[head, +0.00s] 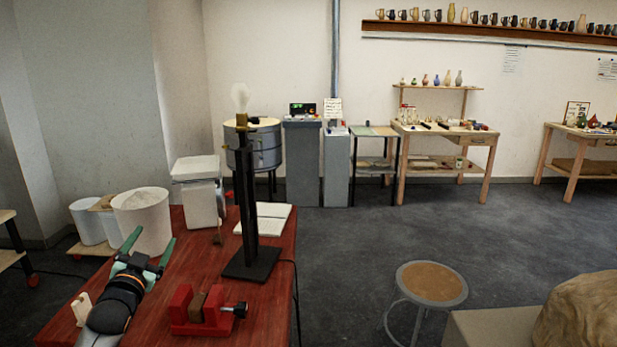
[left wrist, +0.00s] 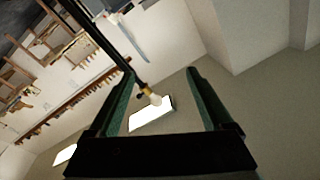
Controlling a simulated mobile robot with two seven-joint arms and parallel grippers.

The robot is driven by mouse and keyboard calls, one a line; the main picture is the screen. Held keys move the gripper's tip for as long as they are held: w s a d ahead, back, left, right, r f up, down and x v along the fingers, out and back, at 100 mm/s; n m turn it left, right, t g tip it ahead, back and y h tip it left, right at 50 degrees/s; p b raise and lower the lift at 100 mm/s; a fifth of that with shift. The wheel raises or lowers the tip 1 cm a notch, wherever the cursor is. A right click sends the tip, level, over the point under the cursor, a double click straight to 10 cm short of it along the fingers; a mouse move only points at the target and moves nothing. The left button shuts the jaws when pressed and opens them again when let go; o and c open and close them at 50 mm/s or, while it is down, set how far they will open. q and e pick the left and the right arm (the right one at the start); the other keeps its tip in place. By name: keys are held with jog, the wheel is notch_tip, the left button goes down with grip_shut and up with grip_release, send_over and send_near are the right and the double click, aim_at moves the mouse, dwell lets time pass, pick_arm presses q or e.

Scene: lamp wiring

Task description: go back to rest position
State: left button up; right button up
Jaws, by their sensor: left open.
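My left gripper (head: 151,240) is over the left part of the red table (head: 185,268), with its two green fingers spread and nothing between them. Its fingers also show in the left wrist view (left wrist: 158,80), open. The lamp (head: 246,200), a black stand on a square base with a clear bulb (head: 240,98) in a brass socket on top, stands upright on the table to the right of my left gripper and apart from it. The bulb also shows in the left wrist view (left wrist: 156,99), beyond the fingers. My right gripper is in neither view.
A red vise (head: 182,308) sits at the table's front. A white bucket (head: 143,220), a white box-like device (head: 199,195) and an open book (head: 268,215) are behind. A round stool (head: 430,283) stands on the floor to the right. Open floor lies between table and back benches.

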pick_arm(q)
jog(key=s+d+f+g+h, duration=0.1)
jog(key=s+d+f+g, duration=0.2)
jog(key=f, duration=0.5)
jog(key=s+d+f+n+g, duration=0.1)
jog(key=s+d+f, duration=0.1)
jog(key=s+f, duration=0.5)
jog(key=s+d+f+g+h, duration=0.1)
jog(key=s+d+f+g, duration=0.15)
jog(key=f, duration=0.65)
jog(key=s+d+f+g, duration=0.1)
jog(key=s+d+f, duration=0.2)
jog(key=s, duration=0.6)
jog(key=s+d+f+n+g+h, duration=0.1)
jog(key=s+d+f, duration=0.3)
jog(key=s, duration=0.6)
jog(key=s+d+f+g, duration=0.1)
jog(key=s+d+f, duration=0.2)
jog(key=s, duration=0.6)
notch_tip(320, 180, down, 2)
jog(key=shift+s+d+f+g+h, duration=0.15)
jog(key=shift+s+d+g+h, duration=0.15)
jog(key=shift+g+h, duration=0.1)
